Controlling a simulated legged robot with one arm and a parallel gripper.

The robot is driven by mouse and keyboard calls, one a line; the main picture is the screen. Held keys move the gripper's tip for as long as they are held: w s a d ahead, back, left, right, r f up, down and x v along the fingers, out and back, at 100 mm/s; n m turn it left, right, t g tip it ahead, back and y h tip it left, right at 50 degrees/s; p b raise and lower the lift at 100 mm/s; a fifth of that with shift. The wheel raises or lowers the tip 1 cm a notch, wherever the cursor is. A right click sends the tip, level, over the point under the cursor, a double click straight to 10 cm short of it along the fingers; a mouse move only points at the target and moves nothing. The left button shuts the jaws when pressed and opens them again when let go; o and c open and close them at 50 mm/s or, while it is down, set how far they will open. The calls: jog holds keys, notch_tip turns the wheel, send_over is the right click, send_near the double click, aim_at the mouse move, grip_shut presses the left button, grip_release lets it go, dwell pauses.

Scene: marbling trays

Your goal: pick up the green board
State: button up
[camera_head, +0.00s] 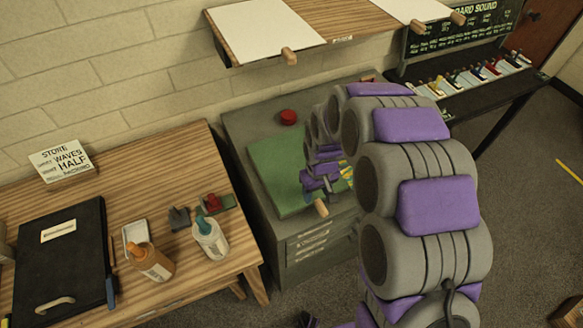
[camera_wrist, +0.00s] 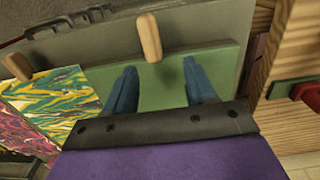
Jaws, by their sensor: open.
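The green board (camera_head: 270,180) lies flat on top of a grey cabinet, with a wooden handle (camera_head: 321,208) at its near edge. In the wrist view the green board (camera_wrist: 160,92) shows behind and between my fingers, and its handle (camera_wrist: 150,38) sticks up beyond the fingertips. My gripper (camera_wrist: 160,70) is open, with two blue fingers apart and nothing held between them. In the head view my gripper (camera_head: 318,180) is over the board's right part and hides some of it. I cannot tell whether the fingers touch the board.
A marbled board (camera_wrist: 55,95) lies beside the green one. The grey cabinet (camera_head: 305,245) also bears a red round thing (camera_head: 288,117). A shelf with white boards (camera_head: 262,32) overhangs behind.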

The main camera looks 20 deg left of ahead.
aim_at(319, 203)
jog(key=d+f, duration=0.1)
jog(key=d+f+b, duration=0.1)
jog(key=shift+d+f, duration=0.15)
jog(key=shift+d, duration=0.2)
jog(key=f, duration=0.1)
jog(key=a+f, duration=0.1)
jog(key=shift+a+f, duration=0.1)
jog(key=shift+f, duration=0.2)
jog(key=shift+a, duration=0.55)
jog(key=shift+d+r, duration=0.15)
jog(key=shift+d, duration=0.6)
jog(key=c, duration=0.5)
jog(key=shift+a, duration=0.3)
grip_shut()
